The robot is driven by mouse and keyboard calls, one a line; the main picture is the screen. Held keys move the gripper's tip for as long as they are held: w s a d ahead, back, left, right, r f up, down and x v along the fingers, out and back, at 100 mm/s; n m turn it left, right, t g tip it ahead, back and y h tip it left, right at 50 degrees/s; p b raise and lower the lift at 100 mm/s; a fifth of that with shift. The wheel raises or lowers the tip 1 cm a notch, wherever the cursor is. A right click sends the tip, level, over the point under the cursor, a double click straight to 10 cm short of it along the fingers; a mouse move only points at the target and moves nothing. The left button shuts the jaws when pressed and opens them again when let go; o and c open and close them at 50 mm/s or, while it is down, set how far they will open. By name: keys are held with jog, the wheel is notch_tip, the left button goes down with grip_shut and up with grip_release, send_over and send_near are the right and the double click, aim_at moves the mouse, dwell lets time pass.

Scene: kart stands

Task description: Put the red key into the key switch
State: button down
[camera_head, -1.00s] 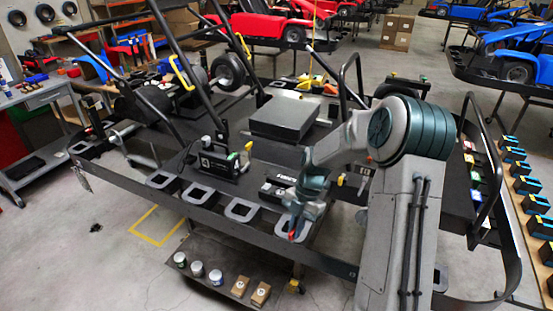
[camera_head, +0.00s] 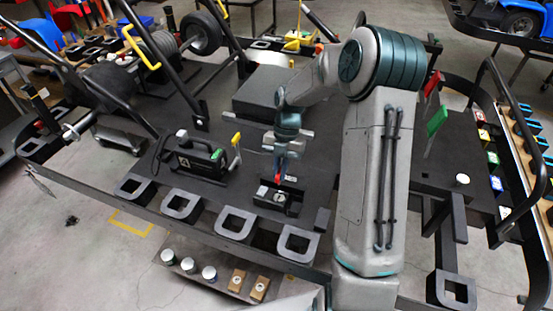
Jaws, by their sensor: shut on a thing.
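The key switch (camera_head: 280,198) is a small dark box with a pale round part on top, standing on the dark kart platform near its front edge. My gripper (camera_head: 280,175) points down just above the back part of this box. It is shut on the red key (camera_head: 277,179), which shows as a small red piece at the fingertips. The key's lower end is small and partly hidden. I cannot tell whether it touches the switch.
A black case with a handle (camera_head: 197,158) and a yellow-topped lever (camera_head: 236,148) stand to the left. A grey box (camera_head: 265,97) lies behind. Square black loops (camera_head: 235,222) line the front edge. A green block (camera_head: 437,120) stands right of my arm.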

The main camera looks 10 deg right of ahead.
dwell(0.4)
jog(key=shift+f+b, duration=1.85)
jog(key=shift+f, duration=1.05)
jog(key=shift+f+b, duration=0.85)
jog(key=shift+f, duration=0.65)
jog(key=c, duration=1.5)
grip_release()
jog(key=shift+o, duration=0.3)
jog(key=shift+w+r, duration=0.1)
jog(key=shift+r, duration=0.05)
jog(key=b+v, duration=0.2)
jog(key=v, duration=1.1)
jog(key=shift+w+d+r, duration=0.15)
jog(key=shift+w+r, duration=0.05)
jog(key=shift+r, duration=0.05)
